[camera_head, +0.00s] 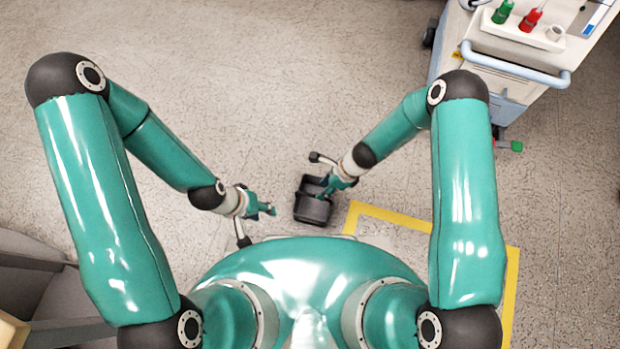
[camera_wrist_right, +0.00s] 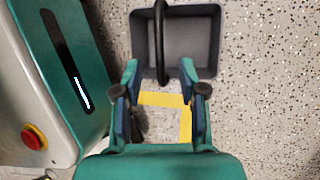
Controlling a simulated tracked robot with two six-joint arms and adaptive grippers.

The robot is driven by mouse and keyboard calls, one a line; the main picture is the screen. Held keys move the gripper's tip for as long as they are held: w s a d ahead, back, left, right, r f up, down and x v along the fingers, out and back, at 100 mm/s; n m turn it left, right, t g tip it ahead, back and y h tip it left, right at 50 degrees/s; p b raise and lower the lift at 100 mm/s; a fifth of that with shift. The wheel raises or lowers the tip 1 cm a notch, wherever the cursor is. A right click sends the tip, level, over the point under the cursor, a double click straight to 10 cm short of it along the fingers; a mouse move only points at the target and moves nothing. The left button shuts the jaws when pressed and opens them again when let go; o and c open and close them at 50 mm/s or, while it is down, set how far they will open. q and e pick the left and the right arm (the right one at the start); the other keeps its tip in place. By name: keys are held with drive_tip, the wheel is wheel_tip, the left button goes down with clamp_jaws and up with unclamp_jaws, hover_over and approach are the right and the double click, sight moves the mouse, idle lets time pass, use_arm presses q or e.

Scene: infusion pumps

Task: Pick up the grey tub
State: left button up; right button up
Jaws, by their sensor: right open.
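The grey tub (camera_head: 311,211) is dark and open-topped and sits on the floor in front of my body. My right gripper (camera_head: 327,190) is over its right side in the head view. In the right wrist view the tub (camera_wrist_right: 193,40) lies beyond the fingertips. My right gripper (camera_wrist_right: 160,72) is open there, its fingers apart. A dark curved bar (camera_wrist_right: 158,40) runs across the tub towards the gap between the fingers; I cannot tell whether they touch it. My left gripper (camera_head: 267,209) is left of the tub and apart from it; its opening is too small to judge.
A yellow-bordered floor marking (camera_head: 400,219) lies right of the tub. A white cart (camera_head: 510,75) with a blue rail, green and red bottles stands at upper right. Grey furniture (camera_head: 55,300) is at lower left. The floor beyond the tub is clear.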

drive_tip(key=b+x, duration=0.1)
drive_tip(key=x, duration=0.1)
drive_tip(key=b+x, duration=0.1)
drive_tip(key=x, duration=0.2)
drive_tip(key=b+x, duration=0.1)
drive_tip(key=x, duration=0.1)
drive_tip(key=shift+w+a+f+b, duration=0.15)
drive_tip(key=shift+w+a+b, duration=0.05)
drive_tip(key=shift+b, duration=0.15)
clamp_jaws()
